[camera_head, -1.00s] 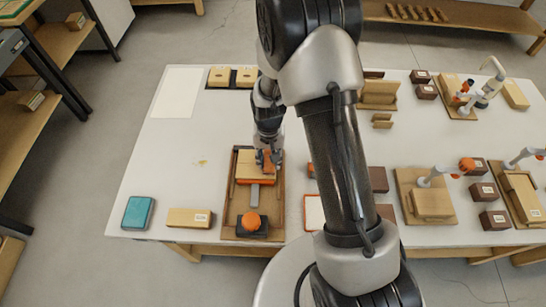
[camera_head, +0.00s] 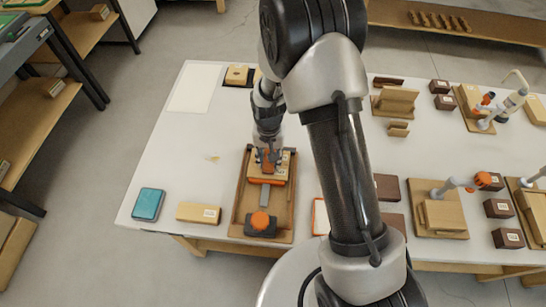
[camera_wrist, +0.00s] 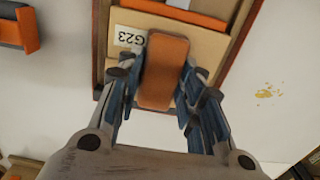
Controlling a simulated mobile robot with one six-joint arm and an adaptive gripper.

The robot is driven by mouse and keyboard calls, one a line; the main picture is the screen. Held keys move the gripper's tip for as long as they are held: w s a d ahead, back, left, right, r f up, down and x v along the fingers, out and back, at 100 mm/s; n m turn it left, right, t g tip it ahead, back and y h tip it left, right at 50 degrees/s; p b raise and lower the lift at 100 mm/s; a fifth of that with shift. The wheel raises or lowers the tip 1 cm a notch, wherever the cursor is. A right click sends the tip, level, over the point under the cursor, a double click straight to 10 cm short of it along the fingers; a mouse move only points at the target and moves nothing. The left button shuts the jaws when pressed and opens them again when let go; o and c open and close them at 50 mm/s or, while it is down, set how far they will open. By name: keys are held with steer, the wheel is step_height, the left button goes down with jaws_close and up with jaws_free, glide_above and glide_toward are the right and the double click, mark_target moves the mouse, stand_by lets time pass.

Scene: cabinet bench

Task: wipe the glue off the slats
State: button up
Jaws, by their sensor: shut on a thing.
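The pale wooden slats (camera_head: 285,166) lie in a brown wooden tray (camera_head: 240,205) with an orange bar and an orange-knobbed clamp (camera_head: 260,221). In the wrist view the slats (camera_wrist: 205,42) carry a label reading G23. My gripper (camera_head: 267,165) is over the slats. In the wrist view my gripper (camera_wrist: 160,90) is shut on an orange-brown block (camera_wrist: 164,72), which overlaps the slats' edge. I cannot tell whether the block touches them. I see no clear glue on the slats; the block and fingers hide part of them. A yellowish smear (camera_wrist: 268,91) is on the white table beside the tray.
A teal pad (camera_head: 148,204) and a labelled wooden block (camera_head: 198,212) lie left of the tray. A white sheet (camera_head: 197,86) lies at the back left. Wooden fixtures (camera_head: 438,208) and dark boxes (camera_head: 497,208) fill the right side. The table left of the tray is mostly clear.

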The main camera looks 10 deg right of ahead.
mark_target(253, 163)
steer(key=shift+w+a+f, duration=0.1)
steer(key=shift+w+a, duration=0.15)
steer(key=shift+a, duration=0.55)
steer(key=shift+w+a, duration=0.2)
steer(key=shift+a, duration=0.55)
steer(key=shift+a, duration=0.1)
steer(key=shift+w+a, duration=0.3)
steer(key=shift+a, duration=0.6)
steer(key=shift+r+p, duration=1.9)
steer(key=shift+r, duration=1.25)
